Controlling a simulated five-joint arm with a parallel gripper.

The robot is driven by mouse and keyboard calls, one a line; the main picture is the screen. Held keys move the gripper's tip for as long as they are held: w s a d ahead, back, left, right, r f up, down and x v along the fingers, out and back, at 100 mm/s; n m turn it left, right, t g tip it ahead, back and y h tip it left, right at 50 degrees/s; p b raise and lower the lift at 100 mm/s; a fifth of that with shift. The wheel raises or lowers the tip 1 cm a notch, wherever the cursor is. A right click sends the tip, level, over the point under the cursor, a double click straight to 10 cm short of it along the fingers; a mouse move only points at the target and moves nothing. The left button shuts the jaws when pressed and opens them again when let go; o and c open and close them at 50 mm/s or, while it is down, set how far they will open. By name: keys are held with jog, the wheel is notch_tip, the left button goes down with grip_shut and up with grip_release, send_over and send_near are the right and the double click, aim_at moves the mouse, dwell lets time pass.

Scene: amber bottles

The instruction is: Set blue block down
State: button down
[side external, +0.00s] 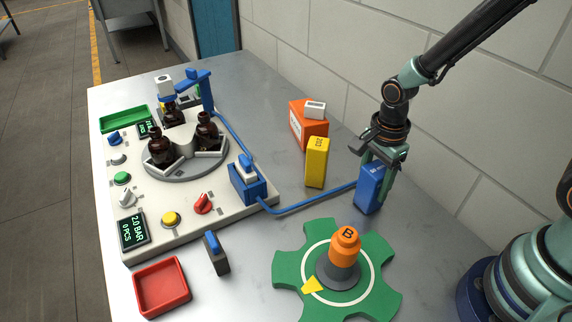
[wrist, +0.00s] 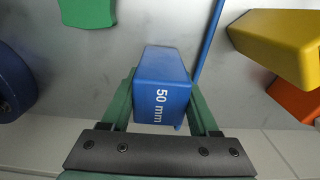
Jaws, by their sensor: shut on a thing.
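The blue block (side external: 369,188) stands upright at the right side of the metal table, close to the wall. In the wrist view the blue block (wrist: 163,85) carries the white marking "50 mm" and sits between my two green fingers. My gripper (side external: 377,180) comes down from above and is shut on the blue block. In the wrist view my gripper (wrist: 162,110) has one finger on each side of it. The block's lower end is at or very near the table top; I cannot tell whether it touches.
A yellow block (side external: 317,162) and an orange block (side external: 308,124) with a white piece on top stand to the left. A blue hose (side external: 312,200) runs up to the block. A green star wheel (side external: 292,268) with an orange knob (side external: 344,243) lies in front. The bottle machine (side external: 150,222) is further left.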

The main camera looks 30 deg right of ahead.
jog(key=shift+c, duration=0.7)
grip_release()
jog(key=shift+f, duration=0.15)
notch_tip(320, 180, up, 12)
jog(key=shift+r, duration=0.25)
jog(key=shift+d+r+n, duration=0.15)
jog(key=shift+r+n, duration=0.15)
jog(key=shift+n, duration=0.1)
jog(key=s+d+r+n+t, duration=0.1)
jog(key=r+n, duration=0.3)
jog(key=n, duration=0.4)
jog(key=s+d+r+n+t, duration=0.2)
jog(key=d+r+n+t, duration=0.1)
jog(key=n, duration=0.6)
jog(key=shift+s+d+r+t, duration=0.25)
jog(key=shift+d+r+t, duration=0.15)
jog(key=shift+t, duration=0.4)
